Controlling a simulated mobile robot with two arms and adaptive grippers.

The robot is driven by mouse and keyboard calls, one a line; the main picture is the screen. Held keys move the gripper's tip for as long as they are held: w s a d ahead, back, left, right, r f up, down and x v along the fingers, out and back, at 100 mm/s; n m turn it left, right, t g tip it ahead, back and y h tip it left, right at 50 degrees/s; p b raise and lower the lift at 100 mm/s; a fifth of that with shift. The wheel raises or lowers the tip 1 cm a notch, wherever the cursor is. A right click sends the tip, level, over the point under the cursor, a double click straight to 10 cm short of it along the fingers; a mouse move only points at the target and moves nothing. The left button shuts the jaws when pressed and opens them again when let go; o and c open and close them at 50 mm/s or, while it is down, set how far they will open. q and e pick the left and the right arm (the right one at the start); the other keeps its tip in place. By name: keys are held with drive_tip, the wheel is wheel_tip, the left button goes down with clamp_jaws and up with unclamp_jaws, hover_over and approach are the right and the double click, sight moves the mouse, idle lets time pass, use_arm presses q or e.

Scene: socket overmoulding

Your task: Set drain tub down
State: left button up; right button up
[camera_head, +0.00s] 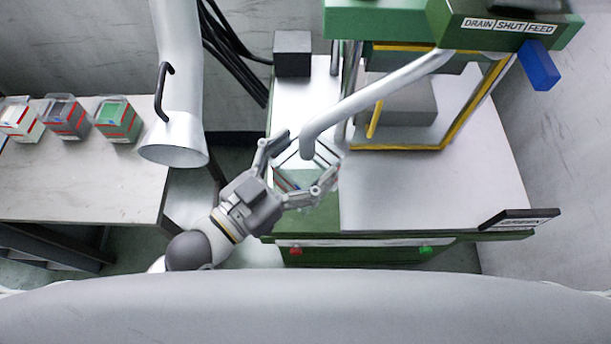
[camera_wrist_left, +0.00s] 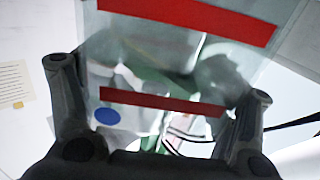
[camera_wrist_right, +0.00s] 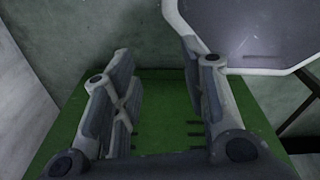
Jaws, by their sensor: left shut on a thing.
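The drain tub (camera_head: 291,179) is a clear, box-shaped tub with red stripes, held between the fingers of my left gripper (camera_head: 308,160). In the left wrist view the tub (camera_wrist_left: 190,15) fills the space between the fingers, with two red bands and a blue dot on its clear wall. In the head view it is at the machine's left front, by the lower end of a grey pipe (camera_head: 380,98). I cannot tell whether its base touches the surface. My right gripper (camera_wrist_right: 155,85) is open and empty in the right wrist view, over a green surface.
A table (camera_head: 110,185) at the left bears a white tub (camera_head: 20,120), a grey tub (camera_head: 68,118) and a green tub (camera_head: 118,120). A wide grey duct (camera_head: 180,90) hangs between table and machine. A dark box (camera_head: 292,55) stands behind.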

sight(322, 159)
use_arm(q)
drive_tip(key=shift+f, duration=0.9)
wheel_tip(322, 159, down, 3)
drive_tip(key=shift+f, duration=0.35)
use_arm(e)
drive_tip(key=shift+s+a, duration=0.45)
drive_tip(key=shift+a, duration=0.1)
drive_tip(key=shift+d, duration=0.1)
use_arm(q)
drive_tip(key=shift+f, duration=0.1)
use_arm(e)
drive_tip(key=shift+f, duration=0.15)
use_arm(q)
drive_tip(key=o, duration=1.3)
drive_tip(key=shift+c, duration=0.2)
use_arm(e)
drive_tip(key=shift+w, duration=0.1)
